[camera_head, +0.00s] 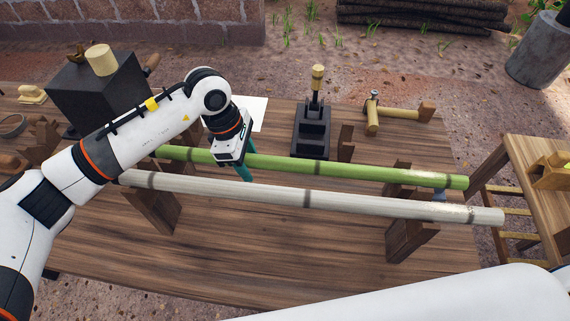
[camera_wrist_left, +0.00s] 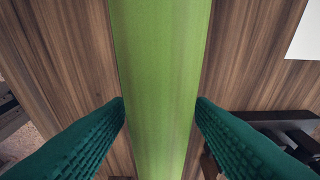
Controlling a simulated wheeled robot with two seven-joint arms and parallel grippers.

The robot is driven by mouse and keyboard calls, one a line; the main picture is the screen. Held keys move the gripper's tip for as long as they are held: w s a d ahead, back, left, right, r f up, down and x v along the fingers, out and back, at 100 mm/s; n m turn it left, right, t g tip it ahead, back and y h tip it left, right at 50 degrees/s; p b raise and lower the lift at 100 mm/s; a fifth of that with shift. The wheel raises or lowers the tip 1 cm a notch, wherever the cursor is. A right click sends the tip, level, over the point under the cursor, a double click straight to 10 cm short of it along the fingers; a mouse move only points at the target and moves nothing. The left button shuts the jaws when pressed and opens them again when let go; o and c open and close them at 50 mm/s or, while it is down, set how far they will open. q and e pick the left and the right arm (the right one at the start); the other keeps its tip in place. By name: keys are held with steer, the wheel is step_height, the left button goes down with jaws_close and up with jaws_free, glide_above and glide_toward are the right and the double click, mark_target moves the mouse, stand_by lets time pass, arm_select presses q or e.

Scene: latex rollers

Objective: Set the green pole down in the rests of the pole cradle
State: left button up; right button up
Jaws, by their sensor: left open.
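The green pole (camera_head: 325,168) lies roughly level across the picture in the head view, behind and alongside a pale whitish pole (camera_head: 260,193). The pole cradle has dark wooden supports at left (camera_head: 158,210) and right (camera_head: 408,238); the pale pole lies across them. Whether the green pole touches its rests is hard to tell. My left gripper (camera_head: 246,173) is over the green pole left of its middle. In the left wrist view its teal fingers (camera_wrist_left: 160,102) are open, one on each side of the green pole (camera_wrist_left: 160,50). My right gripper is not in view.
Behind the poles on the wooden table (camera_head: 290,255) stand a black stepped block (camera_head: 312,130) and a mallet (camera_head: 398,113). A dark box (camera_head: 97,92) is at back left. A wooden stand (camera_head: 535,165) is at right. The table front is bare.

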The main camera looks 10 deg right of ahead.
arm_select(q)
steer(key=shift+c, duration=0.2)
steer(key=c, duration=0.9)
steer(key=shift+s+d+p+v, duration=0.1)
steer(key=shift+d+p+v, duration=0.2)
steer(key=shift+v, duration=0.7)
steer(key=shift+s+d+p+v, duration=0.15)
steer(key=shift+p+v, duration=0.15)
steer(key=shift+v, duration=0.7)
steer(key=shift+w+d+p+v, duration=0.1)
steer(key=shift+d+p+v, duration=0.2)
steer(key=shift+v, duration=0.7)
steer(key=shift+a+r, duration=0.1)
steer(key=shift+r, duration=0.1)
steer(key=shift+f+b, duration=0.15)
steer(key=shift+b, duration=0.35)
